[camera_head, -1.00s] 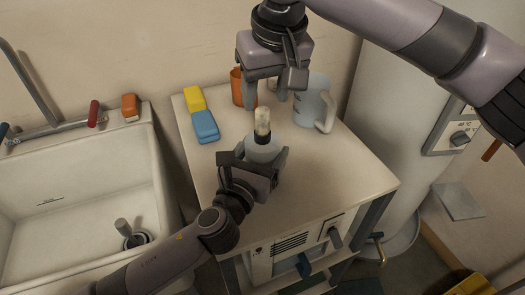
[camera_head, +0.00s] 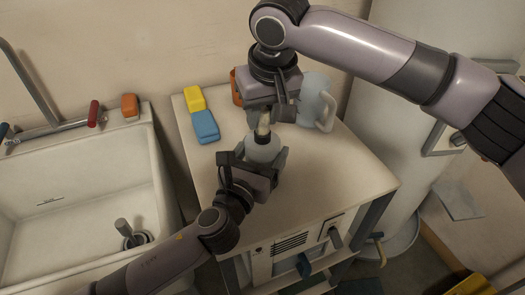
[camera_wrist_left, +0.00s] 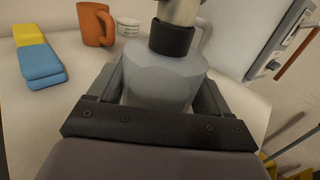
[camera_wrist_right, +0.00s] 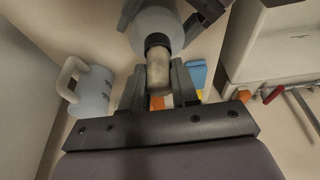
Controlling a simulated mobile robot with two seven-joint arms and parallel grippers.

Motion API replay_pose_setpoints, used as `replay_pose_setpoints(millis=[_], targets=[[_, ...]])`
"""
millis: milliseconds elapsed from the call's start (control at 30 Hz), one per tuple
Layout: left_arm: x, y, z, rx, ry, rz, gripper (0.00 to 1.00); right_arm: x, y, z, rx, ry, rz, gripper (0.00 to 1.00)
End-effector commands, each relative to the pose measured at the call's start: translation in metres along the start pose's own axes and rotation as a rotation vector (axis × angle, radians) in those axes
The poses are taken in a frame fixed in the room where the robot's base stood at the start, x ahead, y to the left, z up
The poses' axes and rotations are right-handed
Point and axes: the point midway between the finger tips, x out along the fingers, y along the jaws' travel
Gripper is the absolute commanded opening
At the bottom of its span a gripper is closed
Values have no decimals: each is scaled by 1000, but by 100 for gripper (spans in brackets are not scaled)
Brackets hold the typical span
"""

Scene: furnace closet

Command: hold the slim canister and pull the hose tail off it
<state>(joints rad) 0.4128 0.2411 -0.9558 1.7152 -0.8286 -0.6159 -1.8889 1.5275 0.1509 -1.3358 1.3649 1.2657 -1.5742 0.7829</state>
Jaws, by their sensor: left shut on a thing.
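The slim canister (camera_head: 262,151) is pale grey-blue with a black collar, and stands upright on the white cabinet top. My left gripper (camera_wrist_left: 160,92) is shut on its body, one finger on each side. The cream hose tail (camera_head: 264,124) sticks up from the collar; it also shows in the right wrist view (camera_wrist_right: 159,78). My right gripper (camera_wrist_right: 158,85) is above the canister, its fingers on either side of the tail. They look open, with small gaps beside the tail. Part of the tail is hidden by the right gripper in the head view.
A yellow block (camera_head: 194,98) and a blue block (camera_head: 205,126) lie left on the cabinet top (camera_head: 330,190). A sink (camera_head: 60,215) is at left.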

Motion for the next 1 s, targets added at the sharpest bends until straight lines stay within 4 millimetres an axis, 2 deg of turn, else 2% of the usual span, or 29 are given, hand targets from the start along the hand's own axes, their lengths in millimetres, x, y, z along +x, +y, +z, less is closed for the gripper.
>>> replay_pose_setpoints(millis=[467, 1000], targets=[[0, 0, -2, 1, 4, 1, 42, -4, 0, -2, 0, 2, 0, 0], [0, 0, -2, 0, 4, 1, 42, -28, 0, -9, 0, 1, 0, 0]])
